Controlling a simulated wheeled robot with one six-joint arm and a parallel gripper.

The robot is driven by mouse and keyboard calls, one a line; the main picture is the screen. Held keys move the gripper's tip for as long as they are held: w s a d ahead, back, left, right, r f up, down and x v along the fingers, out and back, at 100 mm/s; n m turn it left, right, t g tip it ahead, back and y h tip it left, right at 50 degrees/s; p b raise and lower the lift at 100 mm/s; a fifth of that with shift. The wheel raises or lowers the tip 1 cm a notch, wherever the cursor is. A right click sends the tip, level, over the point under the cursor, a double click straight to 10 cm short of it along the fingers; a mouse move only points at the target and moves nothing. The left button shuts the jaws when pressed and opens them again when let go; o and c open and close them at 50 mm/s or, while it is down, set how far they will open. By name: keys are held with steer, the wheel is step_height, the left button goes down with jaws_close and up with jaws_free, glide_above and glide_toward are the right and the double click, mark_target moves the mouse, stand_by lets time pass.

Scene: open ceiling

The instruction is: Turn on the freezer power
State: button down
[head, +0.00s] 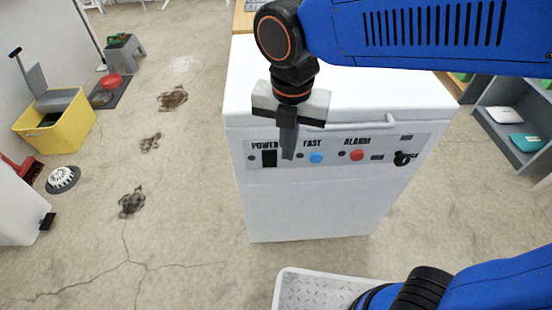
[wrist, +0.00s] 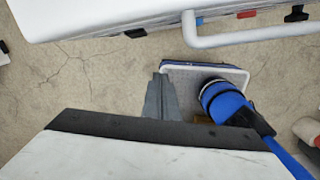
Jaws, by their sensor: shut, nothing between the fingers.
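The white chest freezer (head: 310,210) stands in front of me, with a grey control panel (head: 330,152) on its front below the lid. The black power switch (head: 269,158) is at the panel's left under the word POWER; it also sticks out from the front in the wrist view (wrist: 135,33). I cannot tell which way the switch is set. My gripper (head: 288,154) is shut and empty, pointing down, just right of the switch in the head view. In the wrist view its fingertips (wrist: 160,76) show apart from the freezer front.
Right of the switch are a blue button (head: 316,158), a red button (head: 357,155) and a black knob (head: 403,158). A handle bar (head: 335,125) juts out above the panel. A yellow bin (head: 56,125) stands at left, a grey shelf (head: 505,125) at right. Floor left of the freezer is open.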

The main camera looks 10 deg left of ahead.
mark_target(269, 161)
steer(key=a+n, duration=0.3)
steer(key=a, duration=0.1)
steer(key=shift+s+a+f+n, duration=0.1)
steer(key=shift+n, duration=0.3)
steer(key=shift+f, duration=0.15)
steer(key=w+f, duration=0.1)
steer(key=f, duration=0.2)
steer(key=w+f, duration=0.1)
steer(key=f, duration=0.2)
steer(key=w+f, duration=0.1)
steer(key=f, duration=0.3)
steer(key=shift+a+f, duration=0.1)
steer(key=shift+a, duration=0.25)
steer(key=shift+w+a+f, duration=0.1)
steer(key=shift+w+a, duration=0.1)
steer(key=shift+w, duration=0.55)
steer(key=shift+t, duration=0.3)
